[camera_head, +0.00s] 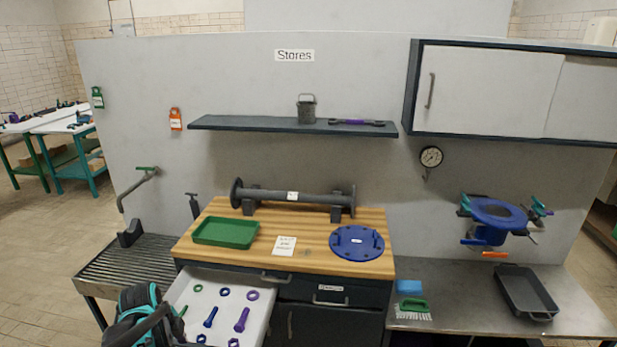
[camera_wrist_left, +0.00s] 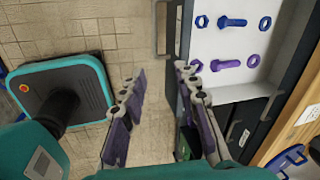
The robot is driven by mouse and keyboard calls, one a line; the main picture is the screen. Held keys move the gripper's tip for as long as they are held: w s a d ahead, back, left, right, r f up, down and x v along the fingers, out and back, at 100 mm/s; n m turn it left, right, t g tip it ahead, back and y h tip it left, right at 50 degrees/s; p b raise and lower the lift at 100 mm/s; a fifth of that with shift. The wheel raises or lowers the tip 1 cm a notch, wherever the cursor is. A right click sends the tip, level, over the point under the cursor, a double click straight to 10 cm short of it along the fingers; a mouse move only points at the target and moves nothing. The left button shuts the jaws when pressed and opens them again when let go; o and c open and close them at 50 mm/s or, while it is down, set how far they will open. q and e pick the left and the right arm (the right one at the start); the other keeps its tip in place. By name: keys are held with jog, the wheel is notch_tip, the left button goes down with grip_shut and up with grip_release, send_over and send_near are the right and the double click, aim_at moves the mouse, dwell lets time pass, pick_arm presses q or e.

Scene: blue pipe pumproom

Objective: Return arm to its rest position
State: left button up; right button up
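My left arm (camera_head: 145,318) shows at the bottom left of the head view, beside the left edge of the open drawer. Its fingertips cannot be made out there. In the left wrist view my left gripper (camera_wrist_left: 161,72) has its two purple-padded fingers spread apart, with bare tiled floor between the tips and nothing held. The right finger is close to the drawer's edge in that picture; whether it touches cannot be told. My right arm and gripper are in neither view.
The open white drawer (camera_head: 262,322) holds bolts, nuts and washers. Above it, the wooden worktop (camera_head: 310,259) carries a green tray (camera_head: 225,233), a blue flange (camera_head: 357,243) and a dark pipe (camera_head: 295,197). A slatted bench (camera_head: 130,262) stands left.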

pick_arm(q)
jog(key=s+d+r+n+t, duration=0.2)
jog(key=s+d+r+n, duration=0.2)
jog(key=s+d+n, duration=0.2)
jog(key=s+d+r+n+t, duration=0.2)
jog(key=s+d+r+n, duration=0.2)
jog(key=s+d+n, duration=0.3)
jog(key=d+n, duration=0.3)
jog(key=d, duration=0.2)
jog(key=shift+s+r, duration=0.25)
jog(key=shift+r, duration=0.05)
